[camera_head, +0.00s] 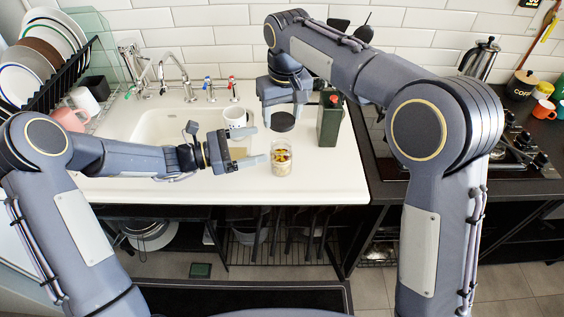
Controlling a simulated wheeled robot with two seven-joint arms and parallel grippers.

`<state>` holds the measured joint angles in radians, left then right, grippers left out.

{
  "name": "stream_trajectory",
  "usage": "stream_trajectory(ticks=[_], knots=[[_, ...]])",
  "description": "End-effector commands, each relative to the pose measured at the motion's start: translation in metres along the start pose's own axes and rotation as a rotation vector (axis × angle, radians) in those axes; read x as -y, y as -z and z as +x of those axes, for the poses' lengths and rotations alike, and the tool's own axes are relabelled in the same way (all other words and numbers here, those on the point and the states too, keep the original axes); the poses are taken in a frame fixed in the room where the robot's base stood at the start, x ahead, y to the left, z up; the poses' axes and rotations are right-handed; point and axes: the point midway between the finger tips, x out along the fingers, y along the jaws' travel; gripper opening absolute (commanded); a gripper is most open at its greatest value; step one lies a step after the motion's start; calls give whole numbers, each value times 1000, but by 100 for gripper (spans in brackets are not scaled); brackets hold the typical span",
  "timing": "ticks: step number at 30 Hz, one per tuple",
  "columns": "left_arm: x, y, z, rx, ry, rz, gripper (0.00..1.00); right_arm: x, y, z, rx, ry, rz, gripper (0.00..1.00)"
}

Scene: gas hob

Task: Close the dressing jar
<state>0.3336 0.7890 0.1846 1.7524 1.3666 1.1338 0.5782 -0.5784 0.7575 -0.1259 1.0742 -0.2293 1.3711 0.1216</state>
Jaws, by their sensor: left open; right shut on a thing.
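The dressing jar (281,160) is clear glass with brownish-yellow contents and stands upright on the white counter near its front edge. Its top looks uncovered. A round black lid (283,122) is between the fingers of my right gripper (284,110). That gripper points down, shut on the lid, above and behind the jar. My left gripper (256,147) is open, just left of the jar, with its fingers pointing right towards it. I cannot tell whether a finger touches the glass.
A dark green bottle (329,118) stands right of the lid. A white mug (237,122) is behind my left gripper. The sink (170,124) and dish rack (75,72) are to the left, the gas hob (520,150) to the right. The counter's (325,180) front right is clear.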

Motion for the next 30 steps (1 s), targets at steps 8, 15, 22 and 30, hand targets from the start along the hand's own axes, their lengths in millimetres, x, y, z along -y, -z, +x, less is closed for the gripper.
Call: stream_trajectory(ticks=[8,15,22,30], knots=[[0,49,0,0,0,-5,82,0,0,0,0,0,1,34],[1,73,23,2,5,2,82,0,0,0,0,0,1,34],[1,73,59,0,3,3,82,0,0,0,0,0,1,34],[0,73,75,-1,0,2,82,0,0,0,0,0,1,34]])
